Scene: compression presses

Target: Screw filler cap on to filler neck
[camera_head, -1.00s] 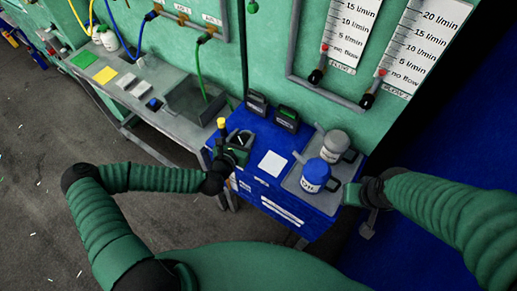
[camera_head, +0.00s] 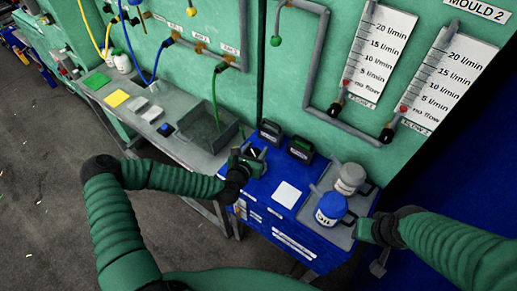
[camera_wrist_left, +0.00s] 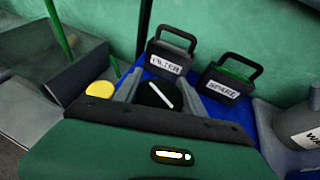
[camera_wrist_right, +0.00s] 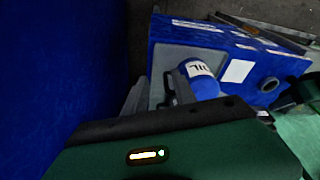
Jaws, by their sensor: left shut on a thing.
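My left gripper (camera_head: 257,157) is over the left part of the blue cart top (camera_head: 262,190). In the left wrist view its two fingers are shut on a round black cap (camera_wrist_left: 158,95) with a white bar across it. A round, dark-centred ring (camera_wrist_right: 268,85), which looks like the filler neck, shows on the cart top in the right wrist view. The left gripper (camera_wrist_right: 303,90) is close beside it there; I cannot tell their height difference. In the head view the gripper hides this spot. My right gripper (camera_head: 364,230) is by the cart's right edge; its fingers look apart and empty.
On a grey tray, a blue-and-white oil can (camera_head: 331,208) and a grey can (camera_head: 349,178) stand near the right gripper. Filter (camera_wrist_left: 168,62) and spare (camera_wrist_left: 226,80) boxes stand behind the cap. A yellow round top (camera_wrist_left: 100,88) is just left of it. A white sheet (camera_head: 287,195) lies on the cart.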

